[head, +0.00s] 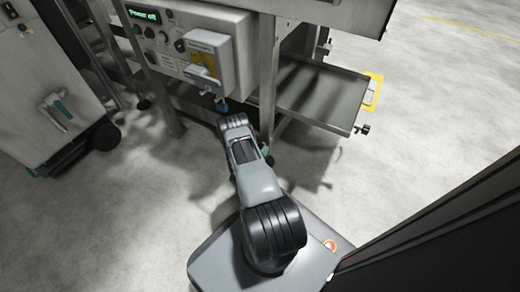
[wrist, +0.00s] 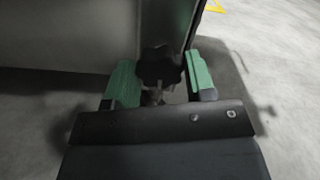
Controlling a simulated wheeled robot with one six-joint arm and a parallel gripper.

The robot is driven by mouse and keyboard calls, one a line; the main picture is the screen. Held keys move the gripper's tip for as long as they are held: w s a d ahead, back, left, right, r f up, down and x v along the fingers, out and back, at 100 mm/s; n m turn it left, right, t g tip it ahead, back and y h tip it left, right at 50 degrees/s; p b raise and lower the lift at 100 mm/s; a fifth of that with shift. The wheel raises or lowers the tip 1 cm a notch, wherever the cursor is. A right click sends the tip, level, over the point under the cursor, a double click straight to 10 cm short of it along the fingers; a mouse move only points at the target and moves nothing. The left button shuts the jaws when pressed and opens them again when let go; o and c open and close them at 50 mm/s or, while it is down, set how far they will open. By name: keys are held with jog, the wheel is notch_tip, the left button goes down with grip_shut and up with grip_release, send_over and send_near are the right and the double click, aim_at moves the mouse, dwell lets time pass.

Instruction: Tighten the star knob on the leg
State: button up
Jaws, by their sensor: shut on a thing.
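The star knob (wrist: 158,66) is black and lobed, and shows in the wrist view in front of the metal leg (wrist: 168,22). My gripper (wrist: 161,74) has a green finger on each side of it and is shut on it. The knob's lower part and its stem are partly hidden by my gripper's dark body. In the head view the leg (head: 269,75) stands below the machine's right end, and a bit of green finger shows beside its foot. The knob is hidden there behind my arm.
A control box (head: 197,45) with a lit display, knobs and a yellow label is above my arm. A grey cabinet (head: 50,90) stands left. Open floor lies at lower left.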

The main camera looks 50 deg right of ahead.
jog(key=shift+m, duration=0.6)
jog(key=o, duration=0.9)
jog(key=shift+p+v, duration=6.9)
jog(key=shift+p, duration=0.4)
jog(key=shift+f, duration=0.1)
